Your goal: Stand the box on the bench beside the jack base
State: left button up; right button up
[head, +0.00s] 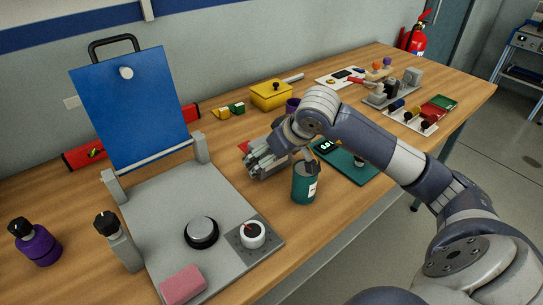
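I cannot tell for sure which thing is the jack base. A grey block-like fixture (392,92) with dark parts stands at the far right of the bench. My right gripper (260,163) is low over the middle of the bench, in front of the yellow box and apart from it. Its fingers point left and down; what is between them is hidden. My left gripper is out of view.
A dark green canister (304,185) stands right beside my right gripper. A grey plate (160,215) with an upright blue panel (135,105) fills the left. Bare wood shows along the front edge.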

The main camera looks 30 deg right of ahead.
jog(key=shift+r, duration=0.2)
jog(key=v, duration=1.2)
